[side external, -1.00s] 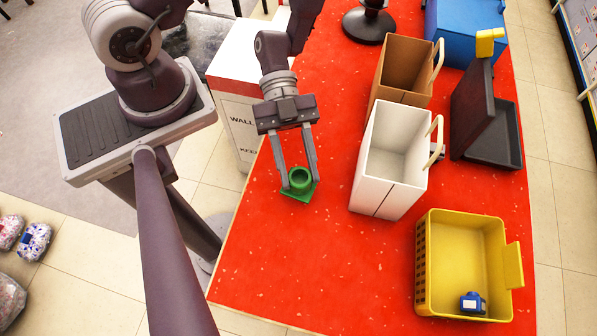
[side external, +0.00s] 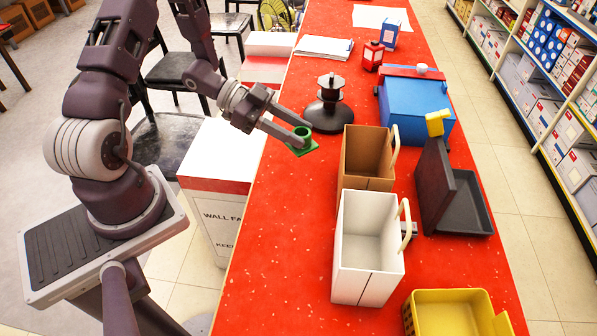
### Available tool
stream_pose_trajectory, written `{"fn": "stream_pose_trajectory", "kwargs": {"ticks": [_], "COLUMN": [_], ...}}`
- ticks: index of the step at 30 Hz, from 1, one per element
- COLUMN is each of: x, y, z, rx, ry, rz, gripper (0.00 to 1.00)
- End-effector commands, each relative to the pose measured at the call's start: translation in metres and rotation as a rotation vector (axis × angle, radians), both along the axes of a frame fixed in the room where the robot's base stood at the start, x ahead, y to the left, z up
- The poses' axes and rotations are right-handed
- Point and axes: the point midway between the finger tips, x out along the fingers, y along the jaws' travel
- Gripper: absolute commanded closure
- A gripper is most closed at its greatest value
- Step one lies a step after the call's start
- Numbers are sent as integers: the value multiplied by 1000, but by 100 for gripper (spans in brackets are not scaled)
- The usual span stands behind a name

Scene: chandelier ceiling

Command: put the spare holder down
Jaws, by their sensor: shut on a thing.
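The spare holder looks to be the small green ring on a square green plate (side external: 304,148). It shows in the side external view near the left part of the red table (side external: 270,265). My gripper (side external: 302,140) is shut on it, with one finger on each side of the ring. The holder is left of the brown box and in front of the black round stand. I cannot tell for sure whether the plate touches the table or hangs above it.
A brown box (side external: 366,160), a white box (side external: 368,245) and a yellow basket (side external: 450,318) line the table. A black stand (side external: 329,112), blue box (side external: 416,108) and dark open tray (side external: 468,215) stand nearby. The front left of the table is clear.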

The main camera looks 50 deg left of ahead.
Motion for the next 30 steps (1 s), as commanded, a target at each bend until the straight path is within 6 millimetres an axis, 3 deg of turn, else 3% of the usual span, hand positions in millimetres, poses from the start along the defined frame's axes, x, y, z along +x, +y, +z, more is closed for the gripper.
{"fn": "stream_pose_trajectory", "kwargs": {"ticks": [3, 16, 28, 29, 30], "x": [5, 5, 5, 5, 5], "y": [14, 15, 14, 15, 15], "z": [-6, -93, -101, -102, -101], "rx": [-4, -2, -1, 0, 0], "ry": [0, 0, -2, -3, -3], "rz": [42, 44, 43, 42, 42], "gripper": [100, 100, 100, 59, 51]}}
